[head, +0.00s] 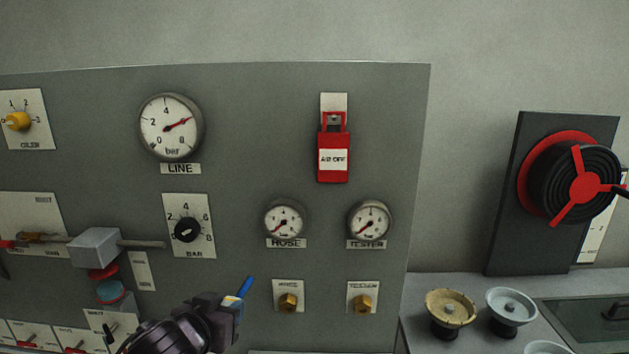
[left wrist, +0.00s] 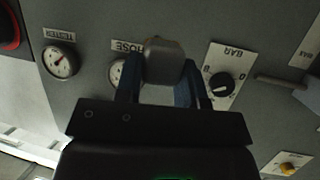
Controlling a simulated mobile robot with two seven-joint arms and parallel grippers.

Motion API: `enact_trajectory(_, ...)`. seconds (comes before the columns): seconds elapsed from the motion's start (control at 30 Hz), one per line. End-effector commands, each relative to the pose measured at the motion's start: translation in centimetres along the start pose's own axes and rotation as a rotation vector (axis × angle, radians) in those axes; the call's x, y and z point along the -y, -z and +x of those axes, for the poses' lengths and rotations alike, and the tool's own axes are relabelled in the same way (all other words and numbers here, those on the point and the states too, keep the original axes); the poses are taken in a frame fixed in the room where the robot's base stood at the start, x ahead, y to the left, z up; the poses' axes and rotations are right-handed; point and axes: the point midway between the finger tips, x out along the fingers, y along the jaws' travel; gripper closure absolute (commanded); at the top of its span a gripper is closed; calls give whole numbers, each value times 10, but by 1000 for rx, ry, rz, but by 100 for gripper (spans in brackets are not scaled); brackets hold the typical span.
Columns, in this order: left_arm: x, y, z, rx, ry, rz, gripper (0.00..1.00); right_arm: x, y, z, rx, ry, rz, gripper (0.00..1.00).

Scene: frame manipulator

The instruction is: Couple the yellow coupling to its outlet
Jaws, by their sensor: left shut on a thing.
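My left gripper (head: 238,294) is low in front of the panel in the head view, left of the brass hose outlet (head: 288,302) and apart from it. A blue fingertip and a small yellow patch show there. In the left wrist view the gripper (left wrist: 163,75) is shut on a dim grey-brown blocky piece (left wrist: 164,60) between its blue fingers; I cannot tell whether it is the yellow coupling. A second brass outlet (head: 362,304) sits under the tester gauge. A dull yellow cup-shaped piece (head: 451,307) stands on the bench. My right gripper is not in view.
The hose gauge (head: 284,221) and tester gauge (head: 370,220) stand out above the outlets. A red lockout tag (head: 333,155) hangs higher up. A grey lever block (head: 96,247) juts out at left. A pale cup-shaped piece (head: 511,304) stands on the bench (head: 420,288).

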Motion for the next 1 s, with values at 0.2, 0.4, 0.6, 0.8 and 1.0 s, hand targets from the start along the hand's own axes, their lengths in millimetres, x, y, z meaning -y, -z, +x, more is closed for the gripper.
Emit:
enact_trajectory(0.2, 32, -33, -33, 7, 185, -81, 92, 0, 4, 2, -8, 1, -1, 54)
enact_trajectory(0.4, 35, -66, -40, 5, 213, -88, 92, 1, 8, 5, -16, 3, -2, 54)
enact_trajectory(0.6, 36, -78, -42, 1, 219, -89, 92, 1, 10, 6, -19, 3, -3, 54)
enact_trajectory(0.8, 36, -78, -42, 0, 218, -88, 92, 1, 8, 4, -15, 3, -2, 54)
enact_trajectory(1.0, 36, -78, -42, 1, 218, -88, 92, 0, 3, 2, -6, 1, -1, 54)
